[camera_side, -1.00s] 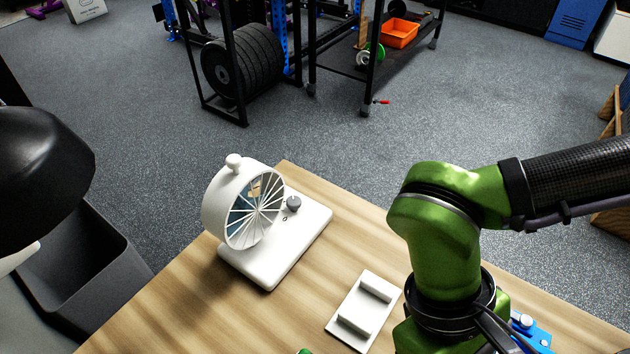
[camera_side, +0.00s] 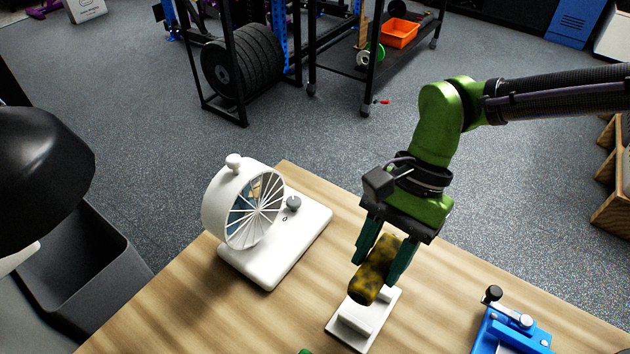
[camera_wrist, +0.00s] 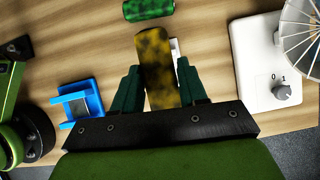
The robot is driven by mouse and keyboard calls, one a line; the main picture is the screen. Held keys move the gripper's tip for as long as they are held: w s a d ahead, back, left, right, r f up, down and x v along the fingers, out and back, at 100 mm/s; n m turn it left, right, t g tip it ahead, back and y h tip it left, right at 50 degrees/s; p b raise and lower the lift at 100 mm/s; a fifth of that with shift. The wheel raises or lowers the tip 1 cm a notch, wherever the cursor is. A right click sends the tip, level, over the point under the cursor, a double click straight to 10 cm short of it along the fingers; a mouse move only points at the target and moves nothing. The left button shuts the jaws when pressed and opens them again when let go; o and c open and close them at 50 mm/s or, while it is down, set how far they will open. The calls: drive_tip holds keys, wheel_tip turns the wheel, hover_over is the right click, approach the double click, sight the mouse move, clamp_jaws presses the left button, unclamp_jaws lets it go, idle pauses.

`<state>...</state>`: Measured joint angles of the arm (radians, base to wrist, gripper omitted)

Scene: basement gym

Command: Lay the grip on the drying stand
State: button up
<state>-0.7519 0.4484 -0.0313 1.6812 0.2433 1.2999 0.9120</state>
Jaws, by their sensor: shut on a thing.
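My gripper (camera_side: 377,268) is shut on a mottled yellow-and-black grip (camera_side: 372,281), which lies between its two dark green fingers. The grip also shows in the wrist view (camera_wrist: 158,68). The white drying stand (camera_side: 349,338), a flat plate with raised ridges, lies on the table under the grip. The grip and fingers hide its far part in the side view. In the wrist view only a sliver of the stand (camera_wrist: 174,48) shows beside the grip. I cannot tell whether the grip touches the stand.
A white fan-like wheel (camera_side: 242,205) on a base with a grey knob stands left of the stand. A blue device (camera_side: 507,338) with a black-knobbed crank sits at right. A green speckled cylinder (camera_wrist: 148,9) lies beyond the grip. Bare wood (camera_side: 190,300) shows at front left.

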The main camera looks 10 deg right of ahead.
sight(374, 281)
drive_tip(key=shift+f, duration=3.5)
drive_tip(key=shift+f, duration=0.4)
drive_tip(key=shift+f, duration=1)
drive_tip(key=o, duration=1.2)
drive_tip(key=shift+f, duration=0.1)
